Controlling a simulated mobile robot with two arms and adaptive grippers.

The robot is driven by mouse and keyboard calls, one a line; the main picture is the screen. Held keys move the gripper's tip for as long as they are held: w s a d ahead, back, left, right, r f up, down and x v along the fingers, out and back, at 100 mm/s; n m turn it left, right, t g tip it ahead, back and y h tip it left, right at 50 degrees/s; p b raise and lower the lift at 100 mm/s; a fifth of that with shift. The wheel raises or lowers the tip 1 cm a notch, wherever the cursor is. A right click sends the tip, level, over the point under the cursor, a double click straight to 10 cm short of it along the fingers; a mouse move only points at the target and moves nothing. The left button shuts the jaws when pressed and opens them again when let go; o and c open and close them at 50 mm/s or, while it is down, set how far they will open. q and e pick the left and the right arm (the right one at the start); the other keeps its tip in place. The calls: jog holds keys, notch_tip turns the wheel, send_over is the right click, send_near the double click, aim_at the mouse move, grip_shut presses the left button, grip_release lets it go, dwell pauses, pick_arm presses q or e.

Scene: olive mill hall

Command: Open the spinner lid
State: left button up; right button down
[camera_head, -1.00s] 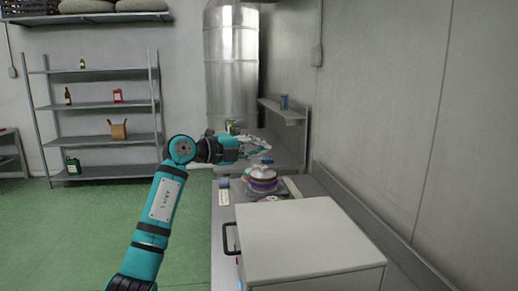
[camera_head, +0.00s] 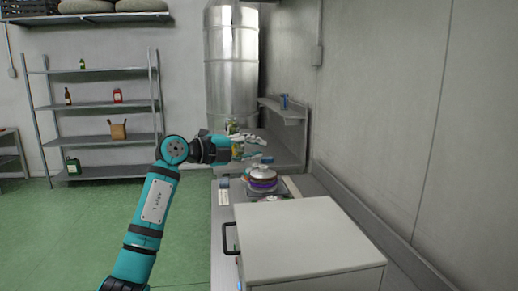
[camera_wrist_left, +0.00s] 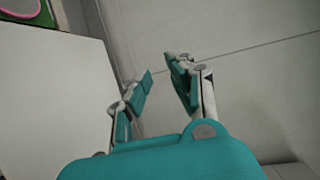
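A white box-shaped machine (camera_head: 305,240), which I take to be the spinner, stands on the counter in the front of the head view. Its flat white top is down, with no gap visible. A dark handle (camera_head: 230,238) sticks out at its left side. My left gripper (camera_head: 262,149) is beyond the machine and above the counter, apart from it. Its fingers are spread and empty. They also show apart in the left wrist view (camera_wrist_left: 163,74), with a pale flat surface to their left. My right gripper is in neither view.
A round lidded pot (camera_head: 263,180) with purple and brown bands stands behind the machine, close below my left gripper. A tall metal tank (camera_head: 231,70) stands at the back. A wall bounds the right side. Shelves (camera_head: 105,140) stand far left, with open green floor before them.

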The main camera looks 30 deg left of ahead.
pick_arm(q)
jog(key=v, duration=1)
jog(key=shift+s, duration=0.25)
jog(key=shift+a, duration=0.15)
jog(key=shift+c, duration=0.4)
